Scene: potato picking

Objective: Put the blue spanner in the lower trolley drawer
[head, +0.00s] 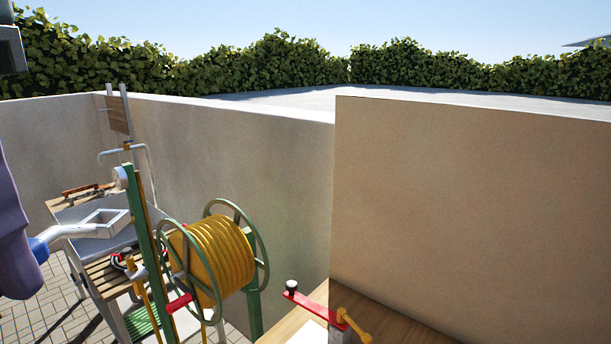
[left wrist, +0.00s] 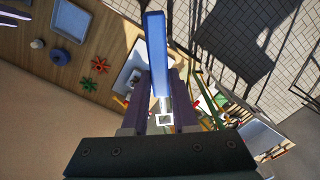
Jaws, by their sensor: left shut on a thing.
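The blue spanner (head: 38,250) shows at the left of the head view. It has a blue handle, a steel shank and an open square steel head. In the left wrist view its blue handle (left wrist: 157,50) runs up between the purple fingers, with the square end near the palm. My left gripper (left wrist: 161,82) is shut on it; in the head view a purple part of it stands at the left edge, partly cut off. I cannot make out the trolley or its lower drawer in either view.
A yellow hose reel (head: 215,262) on a green stand is beside slatted wooden furniture (head: 108,278). A red lever (head: 315,307) is on a wooden top at lower right. Walls close the back and right. A blue tray (left wrist: 71,20) and red and green knobs lie on a wooden surface.

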